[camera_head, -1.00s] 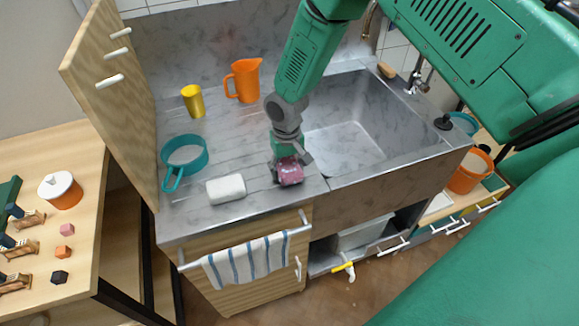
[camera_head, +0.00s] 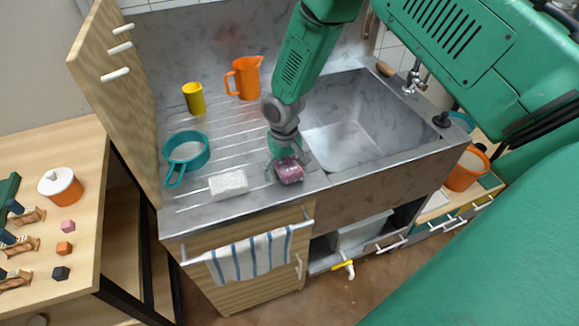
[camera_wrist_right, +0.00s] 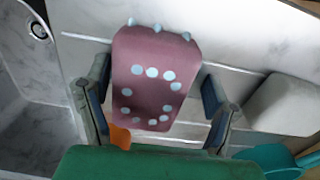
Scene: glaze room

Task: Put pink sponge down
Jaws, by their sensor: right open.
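The pink sponge (camera_head: 290,171) lies on the grey drainboard, just left of the sink's basin. In the right wrist view the sponge (camera_wrist_right: 157,80) is dark pink with pale blue dots and sits between the fingers. My right gripper (camera_head: 283,165) is low over the sponge from above. In the wrist view its fingers (camera_wrist_right: 158,110) stand apart on both sides of the sponge, with a gap visible at the right finger. The sponge seems to rest on the board. My left gripper is not in view.
A white sponge-like block (camera_head: 228,184) lies left of the pink sponge. A teal strainer or pan (camera_head: 172,174), a yellow cup (camera_head: 194,98) and an orange jug (camera_head: 247,78) stand farther left and back. The sink basin (camera_head: 365,120) opens on the right.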

